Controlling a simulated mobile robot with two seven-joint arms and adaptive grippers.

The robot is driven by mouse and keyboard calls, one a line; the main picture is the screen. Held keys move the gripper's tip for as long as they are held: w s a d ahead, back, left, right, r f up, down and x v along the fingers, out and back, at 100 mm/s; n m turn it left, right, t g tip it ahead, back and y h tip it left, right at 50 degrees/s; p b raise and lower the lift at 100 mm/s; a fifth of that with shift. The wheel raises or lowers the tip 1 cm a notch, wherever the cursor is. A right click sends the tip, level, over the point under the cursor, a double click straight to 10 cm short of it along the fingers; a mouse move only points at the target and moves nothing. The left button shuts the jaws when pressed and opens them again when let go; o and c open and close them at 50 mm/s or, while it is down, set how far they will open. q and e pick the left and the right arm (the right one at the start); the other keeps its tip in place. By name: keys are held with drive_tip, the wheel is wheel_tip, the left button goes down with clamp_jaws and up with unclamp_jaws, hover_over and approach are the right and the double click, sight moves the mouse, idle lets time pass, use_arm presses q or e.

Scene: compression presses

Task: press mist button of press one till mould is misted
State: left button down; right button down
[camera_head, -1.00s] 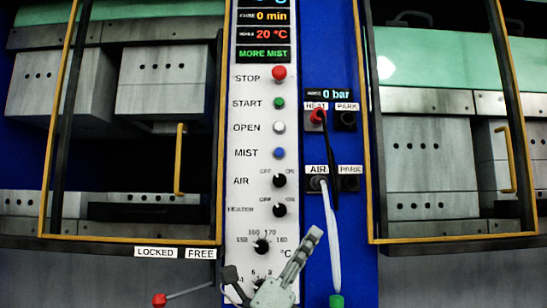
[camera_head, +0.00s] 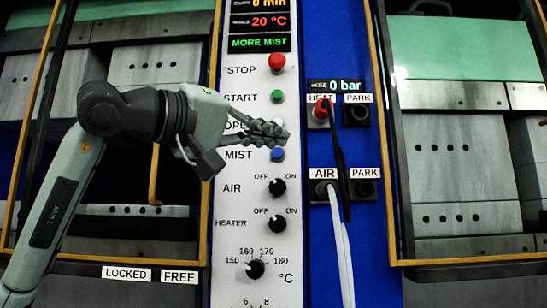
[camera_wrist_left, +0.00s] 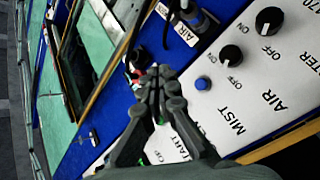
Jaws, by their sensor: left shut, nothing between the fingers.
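The blue mist button (camera_head: 277,154) sits on the white control panel (camera_head: 228,288), beside the label MIST. It also shows in the left wrist view (camera_wrist_left: 203,84). My left gripper (camera_head: 281,134) is shut and empty, its fingertips pointing right in front of the panel. In the head view the tips appear just above the blue button and cover the open button. In the left wrist view the fingertips (camera_wrist_left: 168,80) appear left of the blue button, with a visible gap. The display (camera_head: 258,42) reads MORE MIST in green. The mould cannot be made out. My right gripper is out of view.
The red stop button (camera_head: 276,62) and green start button (camera_head: 277,97) are above. The air knob (camera_head: 277,187) and heater knob (camera_head: 277,224) are below. Right of the panel, a red plug (camera_head: 321,110) and a white hose (camera_head: 341,250) are in sockets. Yellow-framed doors flank the panel.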

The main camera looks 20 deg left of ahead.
sight(278, 153)
use_arm(q)
drive_tip(key=shift+a+r, duration=0.1)
drive_tip(key=shift+a, duration=0.1)
